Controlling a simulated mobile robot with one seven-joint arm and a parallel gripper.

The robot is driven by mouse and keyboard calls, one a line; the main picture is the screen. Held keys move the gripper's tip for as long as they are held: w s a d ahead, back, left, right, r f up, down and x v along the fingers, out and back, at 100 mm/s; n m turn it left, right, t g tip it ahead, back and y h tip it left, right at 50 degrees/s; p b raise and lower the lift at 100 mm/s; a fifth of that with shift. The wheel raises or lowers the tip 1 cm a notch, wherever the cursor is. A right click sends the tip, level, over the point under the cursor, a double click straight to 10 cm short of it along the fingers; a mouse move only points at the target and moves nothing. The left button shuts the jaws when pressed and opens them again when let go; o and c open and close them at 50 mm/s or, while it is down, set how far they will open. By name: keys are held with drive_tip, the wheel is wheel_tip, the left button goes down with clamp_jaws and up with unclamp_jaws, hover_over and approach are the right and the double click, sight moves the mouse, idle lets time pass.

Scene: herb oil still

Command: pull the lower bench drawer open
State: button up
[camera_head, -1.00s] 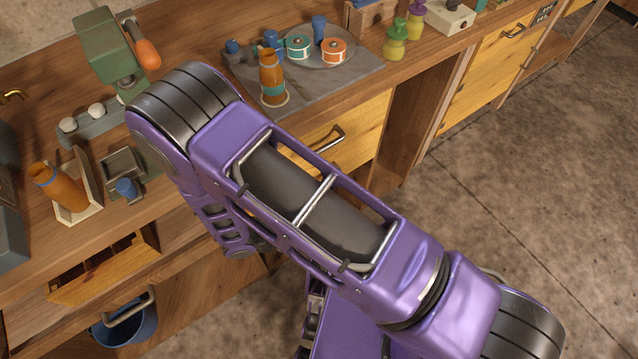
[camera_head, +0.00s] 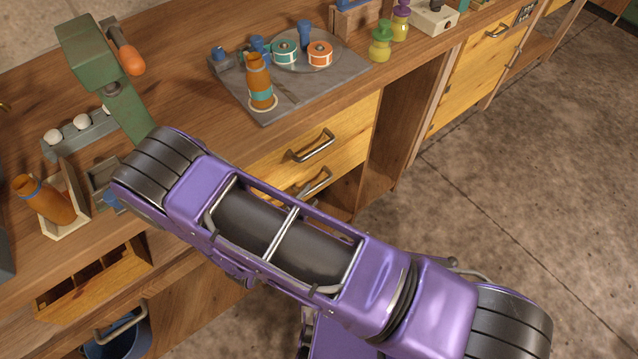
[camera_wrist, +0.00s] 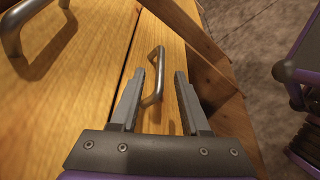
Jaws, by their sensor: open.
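The lower bench drawer (camera_wrist: 168,45) has a yellow wooden front and a metal bar handle (camera_wrist: 155,78). In the head view its handle (camera_head: 315,182) shows just above my purple arm, below the upper drawer's handle (camera_head: 312,147). Both drawer fronts look closed. In the wrist view my gripper (camera_wrist: 158,80) is open, with its two grey fingers pointing at the lower drawer. The handle lies between the fingers, nearer the left one; I cannot tell whether they touch. My gripper is hidden behind my arm in the head view.
The upper drawer front (camera_wrist: 70,80) is left of the lower one in the wrist view, with its own handle (camera_wrist: 30,22). The bench top carries an orange bottle (camera_head: 260,82) on a grey slab (camera_head: 330,86). Open floor (camera_head: 500,190) lies to the right.

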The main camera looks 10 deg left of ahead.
sight(316, 188)
drive_tip(key=x, duration=0.6)
drive_tip(key=shift+w, duration=0.1)
drive_tip(key=shift+c, duration=0.3)
clamp_jaws()
idle(1.0)
